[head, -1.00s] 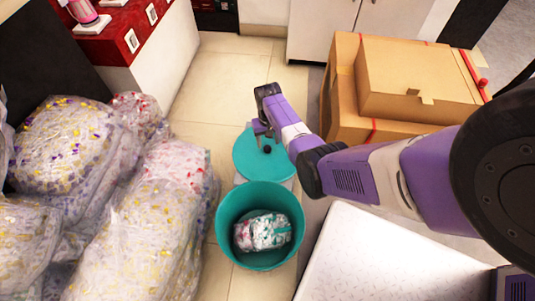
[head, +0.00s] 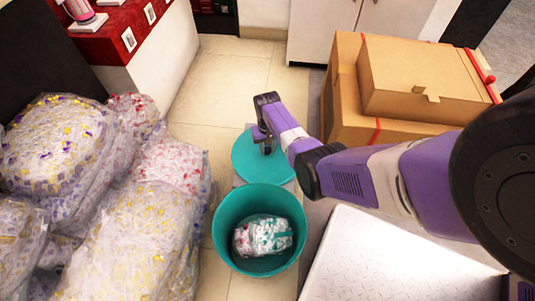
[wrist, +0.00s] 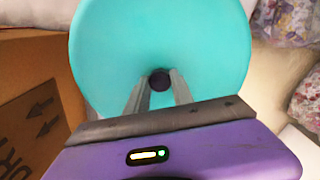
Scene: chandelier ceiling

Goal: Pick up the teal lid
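The teal lid (head: 250,166) is a flat round disc behind the teal bin (head: 223,230). It fills much of the wrist view (wrist: 205,40), with a dark round knob (wrist: 159,80) at its middle. My gripper (head: 266,147) is over the lid in the head view. In the wrist view my gripper (wrist: 159,77) has its two fingers apart, one on each side of the knob, with narrow gaps showing. I cannot tell how deep the fingers reach. The gripper partly hides the lid in the head view.
The open bin holds a wrapped bundle (head: 262,236). Large clear bags of colourful bits (head: 140,235) fill the left. Cardboard boxes (head: 415,85) stand at right, beyond my arm. A white patterned surface (head: 400,265) is at lower right. Tiled floor (head: 225,80) is free behind the lid.

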